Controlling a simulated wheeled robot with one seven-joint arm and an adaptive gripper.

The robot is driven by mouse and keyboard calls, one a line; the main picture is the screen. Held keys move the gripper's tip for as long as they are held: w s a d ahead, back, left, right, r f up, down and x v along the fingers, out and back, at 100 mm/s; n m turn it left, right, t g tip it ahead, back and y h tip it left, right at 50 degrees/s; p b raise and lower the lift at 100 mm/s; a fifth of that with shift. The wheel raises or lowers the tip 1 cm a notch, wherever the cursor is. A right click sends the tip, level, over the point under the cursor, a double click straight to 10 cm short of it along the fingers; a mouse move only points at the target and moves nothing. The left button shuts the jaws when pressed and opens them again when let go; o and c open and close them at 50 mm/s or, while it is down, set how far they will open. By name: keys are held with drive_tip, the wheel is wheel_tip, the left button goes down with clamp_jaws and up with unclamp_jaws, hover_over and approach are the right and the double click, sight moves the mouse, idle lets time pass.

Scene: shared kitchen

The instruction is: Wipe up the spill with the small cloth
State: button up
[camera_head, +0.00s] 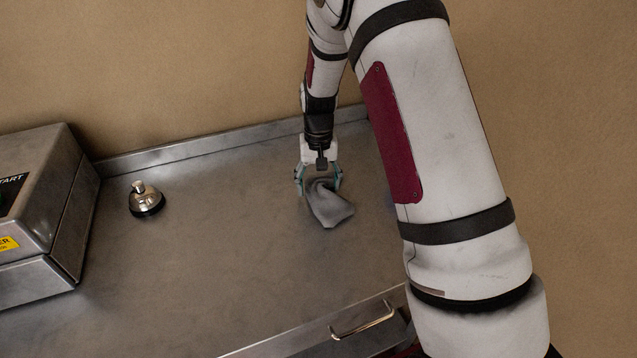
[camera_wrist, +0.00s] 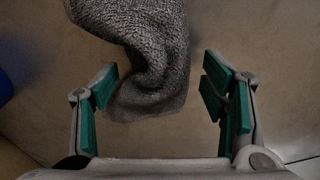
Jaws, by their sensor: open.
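A small grey cloth (camera_head: 331,207) lies crumpled on the metal counter (camera_head: 230,215), towards its back right. My gripper (camera_head: 319,182) is at the cloth's far end, pointing down, with its teal-padded fingers spread apart. In the wrist view the textured cloth (camera_wrist: 150,60) reaches in between the fingers of the gripper (camera_wrist: 163,95), with a gap to the right finger and little or none to the left one. I cannot tell whether a finger touches it. I cannot make out a spill in either view.
A silver bell (camera_head: 146,199) stands on the left of the counter, and a metal machine (camera_head: 40,215) fills the far left. A raised metal lip (camera_head: 200,147) runs along the back wall. A drawer handle (camera_head: 363,319) is at the front. The counter's middle is clear.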

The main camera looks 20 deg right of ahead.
sight(319, 199)
drive_tip(key=shift+f, duration=0.15)
drive_tip(key=shift+f+b, duration=0.5)
drive_tip(key=shift+f, duration=0.8)
drive_tip(key=shift+s, duration=0.1)
drive_tip(key=c, duration=0.9)
drive_tip(key=shift+s+f, duration=0.15)
clamp_jaws()
drive_tip(key=shift+r, duration=0.5)
drive_tip(key=shift+w, duration=0.25)
